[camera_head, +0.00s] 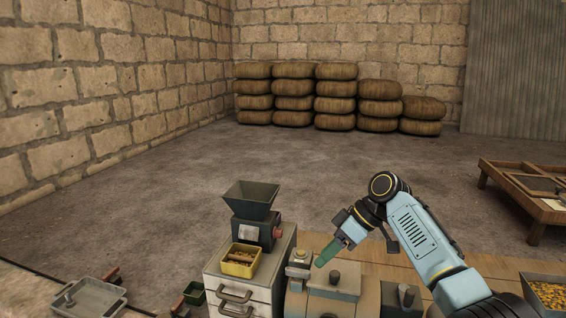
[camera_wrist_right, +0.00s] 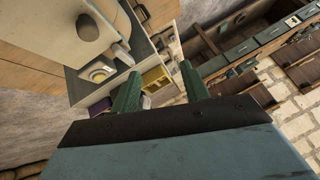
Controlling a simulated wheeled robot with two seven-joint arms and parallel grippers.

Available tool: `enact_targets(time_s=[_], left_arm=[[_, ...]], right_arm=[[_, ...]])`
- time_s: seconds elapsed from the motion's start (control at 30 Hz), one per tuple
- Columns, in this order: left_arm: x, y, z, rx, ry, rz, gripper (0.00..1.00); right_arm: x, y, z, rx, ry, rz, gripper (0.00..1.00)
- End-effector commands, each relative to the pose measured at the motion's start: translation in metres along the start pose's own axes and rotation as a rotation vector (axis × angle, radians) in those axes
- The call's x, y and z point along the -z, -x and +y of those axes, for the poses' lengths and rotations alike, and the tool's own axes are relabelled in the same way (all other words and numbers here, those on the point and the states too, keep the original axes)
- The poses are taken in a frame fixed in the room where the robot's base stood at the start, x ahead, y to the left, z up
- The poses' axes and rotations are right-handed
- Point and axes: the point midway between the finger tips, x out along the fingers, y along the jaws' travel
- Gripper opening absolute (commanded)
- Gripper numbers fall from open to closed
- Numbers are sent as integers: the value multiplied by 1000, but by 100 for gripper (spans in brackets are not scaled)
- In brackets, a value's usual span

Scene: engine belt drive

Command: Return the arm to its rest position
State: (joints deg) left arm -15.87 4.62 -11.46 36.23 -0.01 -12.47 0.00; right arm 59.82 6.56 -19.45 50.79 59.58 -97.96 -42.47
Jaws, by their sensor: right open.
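My right arm comes in from the lower right in the head view. Its gripper (camera_head: 325,258) hangs above the grey machine housing (camera_head: 335,281) at the bench, with green fingers pointing down and left. In the right wrist view the two green fingers (camera_wrist_right: 160,77) stand apart with nothing held between them. From the head view I cannot tell how high the fingertips are above the housing. My left gripper is not in view.
A hopper machine (camera_head: 252,206) and a yellow tray (camera_head: 240,261) stand on the drawer cabinet (camera_head: 282,258), left of the gripper. A wooden table (camera_head: 520,183) stands at right. Stacked sacks (camera_head: 294,87) line the back wall; the floor between is clear.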

Motion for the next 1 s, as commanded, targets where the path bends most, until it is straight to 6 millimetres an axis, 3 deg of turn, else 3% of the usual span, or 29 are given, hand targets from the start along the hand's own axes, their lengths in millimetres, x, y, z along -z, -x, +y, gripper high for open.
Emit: enact_targets(time_s=[0.03, 0.2, 0.33, 0.5, 0.63, 0.8, 1.0], left_arm=[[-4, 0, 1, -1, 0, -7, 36], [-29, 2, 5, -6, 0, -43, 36], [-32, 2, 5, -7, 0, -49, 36], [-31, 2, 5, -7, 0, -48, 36], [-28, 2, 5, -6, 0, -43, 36], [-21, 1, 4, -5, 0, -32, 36], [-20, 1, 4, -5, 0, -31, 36]], right_arm=[[-18, -19, -2, -7, -22, -18, 46], [-79, -76, -16, -78, -117, -74, 46], [-128, -109, -35, -146, -199, -105, 46], [-190, -136, -70, -249, -316, -128, 46], [-235, -143, -102, -338, -413, -138, 46], [-287, -135, -149, -464, -540, -141, 46], [-321, -115, -187, -574, -641, -138, 46]])
